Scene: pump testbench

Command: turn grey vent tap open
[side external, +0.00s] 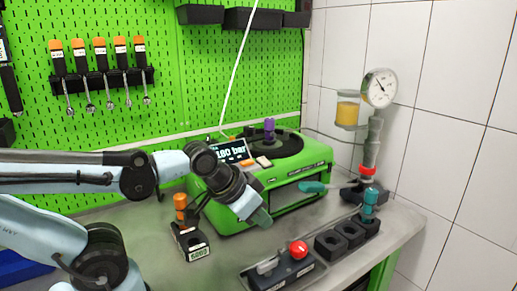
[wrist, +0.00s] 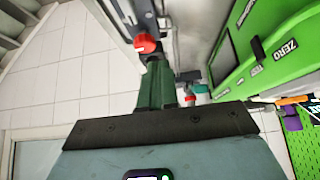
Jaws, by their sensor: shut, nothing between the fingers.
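A small grey tap-like lever (side external: 267,265) sits on a dark block (side external: 284,275) at the front of the bench, beside a red ball knob (side external: 298,249). I take this lever for the grey vent tap; its exact angle is hard to tell. My gripper (side external: 261,219) is shut and empty, pointing down over the bench, above and behind the block and apart from it. In the wrist view my gripper's green fingers (wrist: 160,72) are together, and the red knob (wrist: 145,43) shows just beyond their tips. The grey lever is not clear in that view.
The green test bench unit (side external: 280,205) with a "180 bar" display stands close behind my gripper. An orange-topped tool in a stand (side external: 190,241) is to the left. Black holders (side external: 340,240) and a pump with a gauge (side external: 379,88) are to the right.

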